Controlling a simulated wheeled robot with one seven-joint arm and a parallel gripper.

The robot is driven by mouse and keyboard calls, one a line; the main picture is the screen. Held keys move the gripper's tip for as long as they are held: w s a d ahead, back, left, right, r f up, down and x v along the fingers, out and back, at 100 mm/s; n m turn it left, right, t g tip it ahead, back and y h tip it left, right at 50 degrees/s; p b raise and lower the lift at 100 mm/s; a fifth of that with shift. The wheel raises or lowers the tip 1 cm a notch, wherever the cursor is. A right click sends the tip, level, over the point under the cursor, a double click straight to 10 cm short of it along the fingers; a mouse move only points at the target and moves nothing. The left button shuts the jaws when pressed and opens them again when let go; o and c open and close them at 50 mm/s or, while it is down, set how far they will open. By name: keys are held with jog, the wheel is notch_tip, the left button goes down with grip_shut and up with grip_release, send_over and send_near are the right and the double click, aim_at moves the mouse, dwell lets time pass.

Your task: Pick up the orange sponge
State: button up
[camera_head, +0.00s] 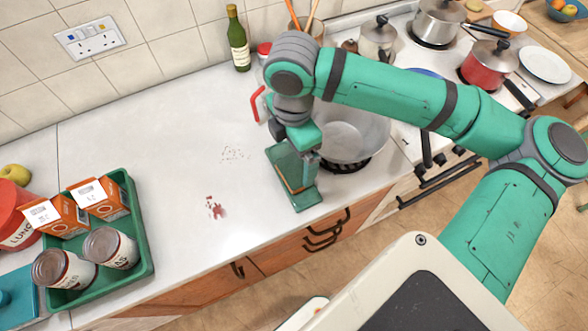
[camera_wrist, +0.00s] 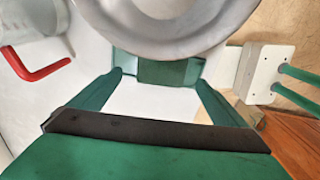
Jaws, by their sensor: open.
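My gripper (camera_head: 304,168) points down over the counter near its front edge, left of a metal pan (camera_head: 357,135). In the wrist view its two green fingers stand apart with a gap between them (camera_wrist: 161,80). No clear orange sponge shows in the wrist view, where a green block (camera_wrist: 160,72) lies beyond the fingers.
A green crate (camera_head: 142,262) with cans and orange boxes stands at left. A red handle (camera_head: 257,106) is close behind my gripper. A green bottle (camera_head: 238,42) stands by the wall. Red stains (camera_head: 215,207) and dark specks (camera_head: 234,154) mark the otherwise clear middle counter.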

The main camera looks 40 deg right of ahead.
aim_at(292, 170)
jog(key=shift+s+a+f, duration=0.1)
jog(key=shift+a+f, duration=0.05)
jog(key=shift+f, duration=1.35)
jog(key=shift+a+f, duration=0.1)
jog(key=shift+f, duration=1.4)
jog(key=c, duration=1.1)
